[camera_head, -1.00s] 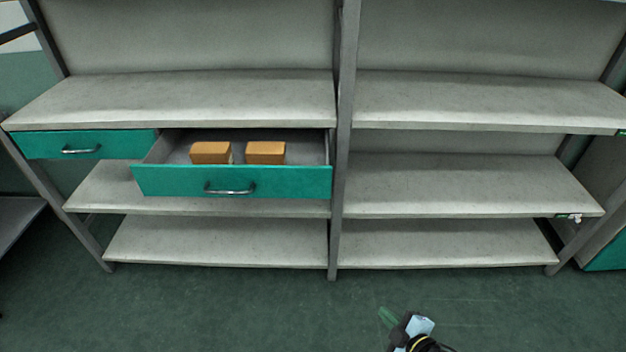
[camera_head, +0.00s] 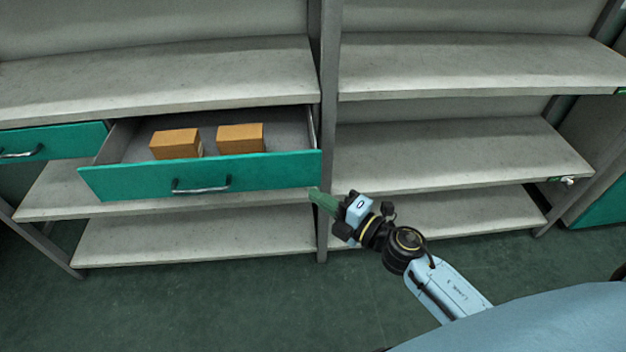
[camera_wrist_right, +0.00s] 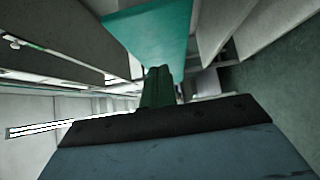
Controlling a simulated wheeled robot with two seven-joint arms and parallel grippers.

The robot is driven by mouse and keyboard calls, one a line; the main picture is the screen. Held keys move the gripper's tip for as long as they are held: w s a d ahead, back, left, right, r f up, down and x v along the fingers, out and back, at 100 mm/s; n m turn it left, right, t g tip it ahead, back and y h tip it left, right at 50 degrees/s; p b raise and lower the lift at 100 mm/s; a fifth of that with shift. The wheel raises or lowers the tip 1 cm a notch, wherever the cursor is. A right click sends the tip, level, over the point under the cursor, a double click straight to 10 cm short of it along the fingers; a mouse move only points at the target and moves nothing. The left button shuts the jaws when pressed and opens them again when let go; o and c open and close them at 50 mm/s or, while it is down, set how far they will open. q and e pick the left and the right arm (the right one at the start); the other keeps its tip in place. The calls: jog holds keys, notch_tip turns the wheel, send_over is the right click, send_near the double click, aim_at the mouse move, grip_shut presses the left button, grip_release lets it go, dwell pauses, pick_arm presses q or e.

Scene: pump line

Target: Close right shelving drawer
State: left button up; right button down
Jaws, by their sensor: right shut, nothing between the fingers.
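The right shelving drawer (camera_head: 250,176) has a teal front and is pulled open. Its metal handle (camera_head: 201,186) is on the front. Two orange-brown boxes, one on the left (camera_head: 175,144) and one on the right (camera_head: 241,138), sit inside it. My right gripper (camera_head: 315,196) is shut and empty, with green fingers close to the lower right corner of the drawer front; I cannot tell if they touch. In the right wrist view the shut fingers (camera_wrist_right: 157,75) point at the teal front (camera_wrist_right: 150,38). My left gripper is not in view.
The left drawer (camera_head: 50,141) beside it appears shut. A grey upright post (camera_head: 328,110) stands just right of the open drawer. Grey shelves (camera_head: 200,238) lie below, and more open, empty shelves (camera_head: 450,160) are on the right. The green floor (camera_head: 190,300) in front is clear.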

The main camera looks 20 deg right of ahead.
aim_at(299, 173)
jog(key=w, duration=0.4)
jog(key=shift+d, duration=0.1)
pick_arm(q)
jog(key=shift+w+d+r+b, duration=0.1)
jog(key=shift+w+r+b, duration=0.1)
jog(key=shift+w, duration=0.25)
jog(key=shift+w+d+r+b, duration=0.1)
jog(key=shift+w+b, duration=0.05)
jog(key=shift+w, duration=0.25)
pick_arm(e)
jog(key=shift+w+d, duration=0.15)
jog(key=shift+w, duration=0.45)
